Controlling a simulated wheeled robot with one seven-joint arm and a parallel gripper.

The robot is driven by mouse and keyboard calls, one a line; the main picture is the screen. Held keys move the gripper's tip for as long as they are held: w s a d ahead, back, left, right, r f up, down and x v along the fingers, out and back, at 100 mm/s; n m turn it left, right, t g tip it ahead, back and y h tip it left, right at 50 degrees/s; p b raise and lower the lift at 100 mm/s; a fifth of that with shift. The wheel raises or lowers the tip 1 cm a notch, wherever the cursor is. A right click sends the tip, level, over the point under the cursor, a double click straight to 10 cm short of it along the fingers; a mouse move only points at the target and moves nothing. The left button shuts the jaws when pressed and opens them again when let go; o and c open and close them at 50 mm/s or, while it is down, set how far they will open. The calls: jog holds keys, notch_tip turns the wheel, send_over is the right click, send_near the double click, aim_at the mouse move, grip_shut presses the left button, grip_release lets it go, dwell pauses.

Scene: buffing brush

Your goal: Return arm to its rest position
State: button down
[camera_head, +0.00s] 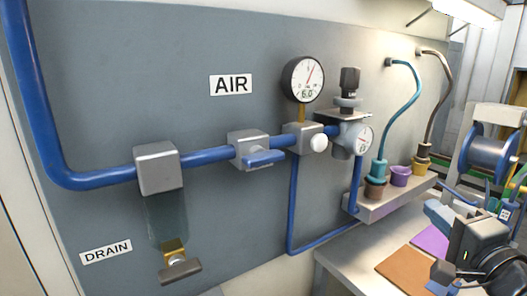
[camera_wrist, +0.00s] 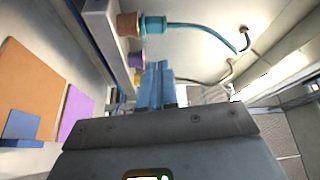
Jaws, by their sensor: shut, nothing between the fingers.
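My gripper (camera_wrist: 158,68) shows in the wrist view with its two blue-grey fingers together and nothing between them. In the head view my gripper (camera_head: 434,210) is at the lower right, above the bench, its dark body partly cut off by the picture edge. It appears apart from the shelf and the wall fittings. The rest of my arm is mostly out of view.
The workbench (camera_head: 345,250) holds an orange mat (camera_head: 405,272), a purple mat (camera_head: 432,242) and a blue block (camera_head: 443,272). A shelf (camera_head: 372,208) carries cups and hose ends. A blue spool (camera_head: 490,155) stands at right. Blue air pipes (camera_head: 105,178) and gauges line the wall.

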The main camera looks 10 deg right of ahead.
jog(key=s+a+f+n+g, duration=0.1)
jog(key=s+a+f+n, duration=0.2)
jog(key=s+a+f, duration=0.4)
jog(key=s+a+f+n+g, duration=0.1)
jog(key=s+a+f+n, duration=0.3)
jog(key=s+f, duration=0.5)
jog(key=s+a+r+n+y, duration=0.1)
jog(key=s+a+n, duration=0.2)
jog(key=s, duration=0.7)
jog(key=s+a+r+n+g+y, duration=0.1)
jog(key=s+a+n, duration=0.2)
jog(key=s+n, duration=0.4)
jog(key=s, duration=0.3)
jog(key=shift+a+g, duration=0.3)
jog(key=c, duration=1.8)
grip_release()
jog(key=shift+w, duration=0.1)
